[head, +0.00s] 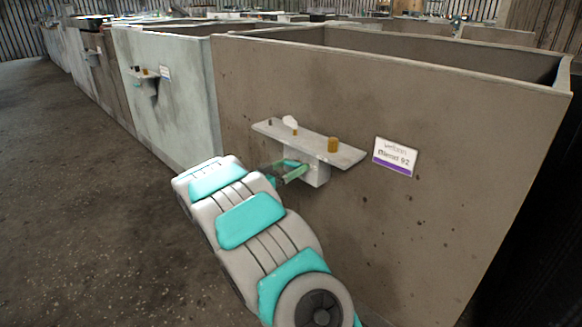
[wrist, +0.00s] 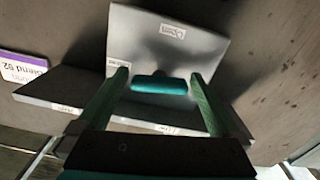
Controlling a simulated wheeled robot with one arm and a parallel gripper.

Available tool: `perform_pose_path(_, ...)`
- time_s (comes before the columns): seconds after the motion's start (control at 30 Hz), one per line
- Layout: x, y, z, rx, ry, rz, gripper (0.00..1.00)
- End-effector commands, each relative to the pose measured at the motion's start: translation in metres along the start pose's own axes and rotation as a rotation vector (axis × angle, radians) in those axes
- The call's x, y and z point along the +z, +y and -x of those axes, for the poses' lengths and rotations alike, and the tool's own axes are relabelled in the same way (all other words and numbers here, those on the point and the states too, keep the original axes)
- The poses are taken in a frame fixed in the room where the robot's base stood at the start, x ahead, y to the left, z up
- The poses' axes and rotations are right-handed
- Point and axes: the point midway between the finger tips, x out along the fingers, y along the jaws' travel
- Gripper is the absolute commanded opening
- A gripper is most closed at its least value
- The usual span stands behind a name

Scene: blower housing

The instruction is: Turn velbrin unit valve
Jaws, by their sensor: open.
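The velbrin unit is a brown bin wall with a white and purple sign (head: 395,156) reading "Blend 92"; the sign also shows in the wrist view (wrist: 24,68). A pale valve box (head: 318,175) hangs under a narrow shelf on this wall. In the wrist view the box (wrist: 180,48) carries small labels, one seeming to read "Open", and a teal handle (wrist: 160,85). My gripper (head: 292,170) is at the box. In the wrist view my gripper (wrist: 159,76) is open, with one green finger on each side of the handle. I cannot tell whether either finger touches it.
The shelf (head: 345,153) juts out just above the box and holds small yellow and white items. A grey-green bin (head: 185,110) with a similar shelf stands to the left. The floor (head: 80,200) at the left is clear.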

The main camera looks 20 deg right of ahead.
Motion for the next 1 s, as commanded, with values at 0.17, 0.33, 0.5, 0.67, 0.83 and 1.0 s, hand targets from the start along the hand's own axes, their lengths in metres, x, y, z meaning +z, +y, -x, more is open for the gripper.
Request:
perform_pose_path(0.17,0.0,-0.0002,0.0002,0.0,0.0,0.0,0.84)
perform_pose_path(0.33,-0.0001,-0.0002,0.0003,-0.001,0.0,-0.001,0.65)
perform_pose_path(0.5,-0.0001,-0.0003,0.0003,-0.001,0.0,-0.001,0.46)
perform_pose_path(0.67,0.0,-0.0004,0.0003,-0.001,0.0,-0.001,0.29)
perform_pose_path(0.83,0.0011,-0.0009,0.0009,-0.001,-0.003,-0.028,0.29)
perform_pose_path(1.0,0.0018,-0.0014,0.0008,-0.001,-0.004,-0.111,0.29)
